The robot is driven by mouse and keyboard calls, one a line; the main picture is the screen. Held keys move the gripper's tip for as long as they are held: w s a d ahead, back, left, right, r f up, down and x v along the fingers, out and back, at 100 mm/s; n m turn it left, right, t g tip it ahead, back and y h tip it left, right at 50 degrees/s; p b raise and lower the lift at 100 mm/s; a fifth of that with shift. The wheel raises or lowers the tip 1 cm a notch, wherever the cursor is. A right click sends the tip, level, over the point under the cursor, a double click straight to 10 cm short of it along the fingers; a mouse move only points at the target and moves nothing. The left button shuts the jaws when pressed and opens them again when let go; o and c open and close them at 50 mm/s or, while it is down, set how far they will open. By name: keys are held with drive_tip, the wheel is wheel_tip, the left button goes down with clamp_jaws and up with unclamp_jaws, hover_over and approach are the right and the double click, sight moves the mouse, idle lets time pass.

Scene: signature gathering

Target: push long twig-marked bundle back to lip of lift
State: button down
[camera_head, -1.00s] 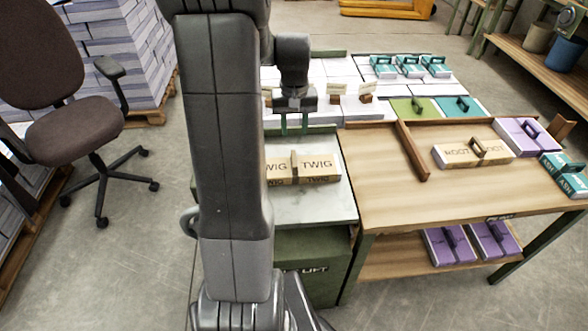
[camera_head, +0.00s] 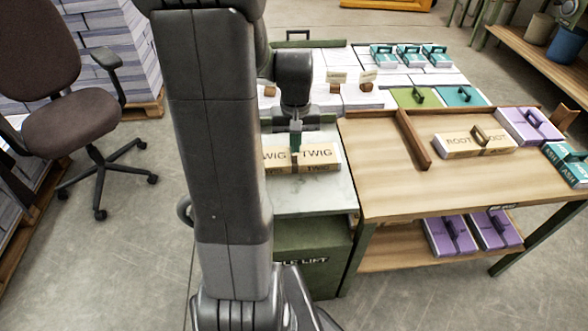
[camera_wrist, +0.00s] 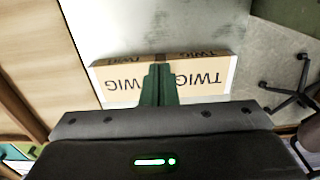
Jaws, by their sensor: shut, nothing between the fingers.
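The long TWIG bundle (camera_head: 322,155), tan with a dark band across its middle, lies crosswise on the pale top of the lift (camera_head: 312,194). My arm hides its left end in the head view. It shows upside down in the wrist view (camera_wrist: 207,79). My gripper (camera_head: 295,148) is shut and empty, with its green fingers pointing down at the bundle's middle. In the wrist view the fingers (camera_wrist: 160,72) overlap the middle of the bundle and hide part of its label. I cannot tell whether they touch it.
Behind the lift are pale stacks with teal bundles (camera_head: 410,55). An office chair (camera_head: 65,125) stands left.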

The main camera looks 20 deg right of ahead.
sight(295, 189)
drive_tip(key=f, duration=0.4)
drive_tip(key=s+f+b, duration=0.1)
drive_tip(key=f, duration=0.2)
drive_tip(key=s+f, duration=0.1)
drive_tip(key=f, duration=0.3)
drive_tip(key=shift+s+a+f+b, duration=0.15)
drive_tip(key=shift+a+f+b, duration=0.15)
drive_tip(key=shift+a+f, duration=0.05)
drive_tip(key=w, duration=0.2)
drive_tip(key=shift+w+d+r, duration=0.25)
drive_tip(key=shift+w+d, duration=0.1)
drive_tip(key=shift+w, duration=0.05)
drive_tip(key=shift+w+d+p, duration=0.15)
drive_tip(key=shift+w+p, duration=0.15)
drive_tip(key=shift+w, duration=0.3)
drive_tip(key=shift+w, duration=0.1)
drive_tip(key=w+d, duration=0.1)
drive_tip(key=w, duration=0.3)
drive_tip(key=w+d+p, duration=0.1)
drive_tip(key=w, duration=0.4)
drive_tip(key=w+d, duration=0.1)
drive_tip(key=w, duration=0.3)
drive_tip(key=shift+w+d, duration=0.25)
drive_tip(key=shift+d, duration=0.05)
drive_tip(key=shift+s, duration=0.1)
